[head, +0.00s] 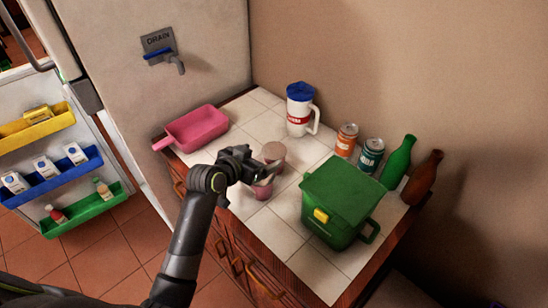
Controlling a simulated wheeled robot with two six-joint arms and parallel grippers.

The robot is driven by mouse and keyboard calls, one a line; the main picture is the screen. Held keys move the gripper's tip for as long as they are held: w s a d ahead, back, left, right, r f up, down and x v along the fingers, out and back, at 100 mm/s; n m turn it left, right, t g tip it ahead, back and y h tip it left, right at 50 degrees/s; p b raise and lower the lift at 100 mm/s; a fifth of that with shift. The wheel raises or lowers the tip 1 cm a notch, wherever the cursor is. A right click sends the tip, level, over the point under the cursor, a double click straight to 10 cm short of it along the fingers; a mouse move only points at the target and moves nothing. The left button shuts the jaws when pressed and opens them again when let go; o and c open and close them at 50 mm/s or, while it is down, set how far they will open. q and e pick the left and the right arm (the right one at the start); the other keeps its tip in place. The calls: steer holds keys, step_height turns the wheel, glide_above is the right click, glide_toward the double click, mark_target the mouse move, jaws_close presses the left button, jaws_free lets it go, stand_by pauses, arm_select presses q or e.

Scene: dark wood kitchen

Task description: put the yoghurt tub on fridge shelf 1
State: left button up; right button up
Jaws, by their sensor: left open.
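Two small pinkish tubs stand on the tiled counter (240,117): a farther tub (274,153) with a brownish-pink lid and a nearer tub (262,191). Either could be the yoghurt tub; I cannot read a label on them. My left gripper (262,174) is open, over and beside the two tubs, and hides part of them. I cannot tell whether it touches either one. The open fridge door (93,128) is at the left with yellow, blue and green bins. The fridge's inner shelves are not visible. My right gripper is out of view.
A pink tray (197,129) lies at the counter's left. A white jug (299,112) with a blue lid, two cans (346,140), a green bottle (398,163) and a brown bottle (423,178) stand along the wall. A green lidded box (340,200) stands right of the tubs.

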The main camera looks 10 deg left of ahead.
mark_target(272, 152)
arm_select(q)
steer(key=shift+w+d+f, duration=0.15)
steer(key=shift+w+f, duration=0.05)
steer(key=shift+w, duration=0.2)
steer(key=shift+w+d+f+p, duration=0.1)
steer(key=shift+w+d+p, duration=0.2)
steer(key=shift+w, duration=0.1)
steer(key=p+x, duration=0.1)
steer(key=x, duration=0.2)
steer(key=shift+s+d, duration=0.1)
steer(key=shift+d, duration=0.05)
steer(key=shift+w+d+f, duration=0.15)
steer(key=shift+w+f, duration=0.25)
steer(key=shift+w, duration=0.1)
steer(key=c, duration=1.1)
steer(key=shift+r, duration=0.1)
steer(key=shift+c, duration=0.4)
